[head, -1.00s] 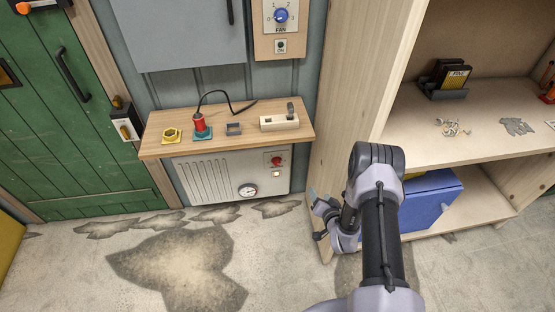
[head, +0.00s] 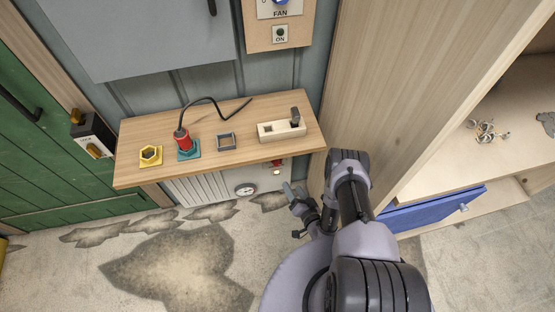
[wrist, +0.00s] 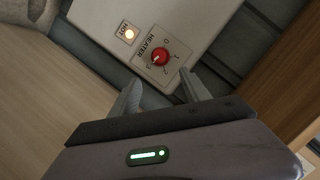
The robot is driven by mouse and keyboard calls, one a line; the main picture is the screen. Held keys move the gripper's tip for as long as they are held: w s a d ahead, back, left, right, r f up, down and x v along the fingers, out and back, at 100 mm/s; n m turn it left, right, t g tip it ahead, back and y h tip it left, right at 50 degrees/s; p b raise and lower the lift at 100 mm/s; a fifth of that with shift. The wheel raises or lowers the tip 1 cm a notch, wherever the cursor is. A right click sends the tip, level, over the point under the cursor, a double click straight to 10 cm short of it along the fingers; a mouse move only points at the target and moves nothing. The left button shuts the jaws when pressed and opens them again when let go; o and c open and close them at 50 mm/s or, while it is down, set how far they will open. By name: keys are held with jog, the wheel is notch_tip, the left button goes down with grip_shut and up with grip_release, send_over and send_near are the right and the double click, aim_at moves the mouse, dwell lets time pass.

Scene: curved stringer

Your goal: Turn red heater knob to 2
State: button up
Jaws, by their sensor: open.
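The red heater knob (wrist: 160,57) sits on a white panel in the wrist view, with 0, 1, 2 and 3 printed around it. A pale mark on it seems to point toward the 3 side, but it is too small to be sure. In the head view the knob (head: 277,162) barely shows under the shelf edge. My gripper (wrist: 163,92) is open and empty, its fingertips a little short of the knob, apart from it. The head view shows my gripper (head: 293,211) low, just right of the heater (head: 195,190).
A lit HOT lamp (wrist: 129,34) is beside the knob. A wooden cabinet side (head: 390,90) stands right.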

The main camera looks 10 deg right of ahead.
aim_at(278, 165)
jog(key=b+x, duration=0.3)
jog(key=x, duration=0.3)
jog(key=b+x, duration=0.3)
jog(key=x, duration=0.4)
jog(key=shift+w+f, duration=0.1)
jog(key=shift+f, duration=0.15)
jog(key=shift+w+a+b, duration=0.15)
jog(key=shift+w+b, duration=0.25)
jog(key=shift+w, duration=0.3)
grip_shut()
